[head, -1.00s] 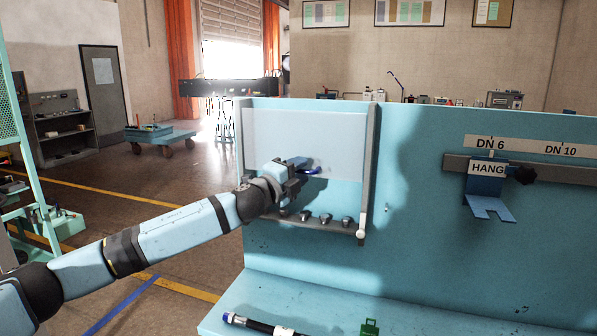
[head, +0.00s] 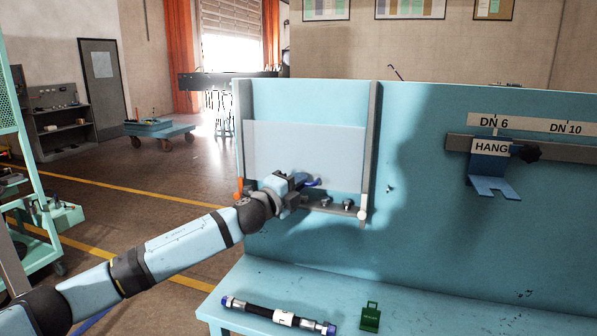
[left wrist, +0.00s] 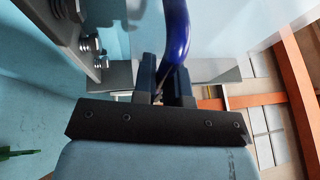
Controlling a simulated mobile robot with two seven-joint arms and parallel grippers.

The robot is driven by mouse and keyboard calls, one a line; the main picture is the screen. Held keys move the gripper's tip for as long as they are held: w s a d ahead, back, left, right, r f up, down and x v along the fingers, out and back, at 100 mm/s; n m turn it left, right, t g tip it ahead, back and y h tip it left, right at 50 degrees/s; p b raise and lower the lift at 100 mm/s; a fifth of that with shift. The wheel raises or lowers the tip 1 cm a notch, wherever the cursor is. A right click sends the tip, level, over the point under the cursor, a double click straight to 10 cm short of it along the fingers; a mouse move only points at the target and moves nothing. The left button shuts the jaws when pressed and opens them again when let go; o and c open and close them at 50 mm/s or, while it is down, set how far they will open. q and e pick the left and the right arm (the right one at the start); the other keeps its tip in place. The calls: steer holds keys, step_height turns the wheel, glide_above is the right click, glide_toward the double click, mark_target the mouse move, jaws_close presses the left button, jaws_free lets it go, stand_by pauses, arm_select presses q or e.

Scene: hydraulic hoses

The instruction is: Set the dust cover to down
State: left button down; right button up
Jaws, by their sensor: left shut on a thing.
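The dust cover (head: 305,150) is a pale, see-through panel between two grey upright rails on the blue panel. Its top edge sits clearly below the rail tops, and its lower edge is close above the row of metal fittings (head: 347,205). My left gripper (head: 304,183) is at the lower middle of the cover, shut on its blue handle (head: 314,184). In the left wrist view the curved blue handle (left wrist: 176,38) runs between the dark fingers (left wrist: 163,90). The gripper hides some fittings in the head view. My right gripper is not in view.
A hose (head: 268,313) with blue caps and a green tag block (head: 370,317) lie on the bench ledge below. A blue hanger bracket (head: 490,175) marked HANG is on the rail at right. The blue panel between is clear.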

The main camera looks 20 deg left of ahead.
arm_select(q)
step_height(320, 180, down, 8)
steer(key=b, duration=0.3)
steer(key=shift+f, duration=0.25)
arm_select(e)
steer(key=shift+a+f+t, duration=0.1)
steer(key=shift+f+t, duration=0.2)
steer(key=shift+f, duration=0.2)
arm_select(q)
steer(key=c, duration=1.2)
jaws_free()
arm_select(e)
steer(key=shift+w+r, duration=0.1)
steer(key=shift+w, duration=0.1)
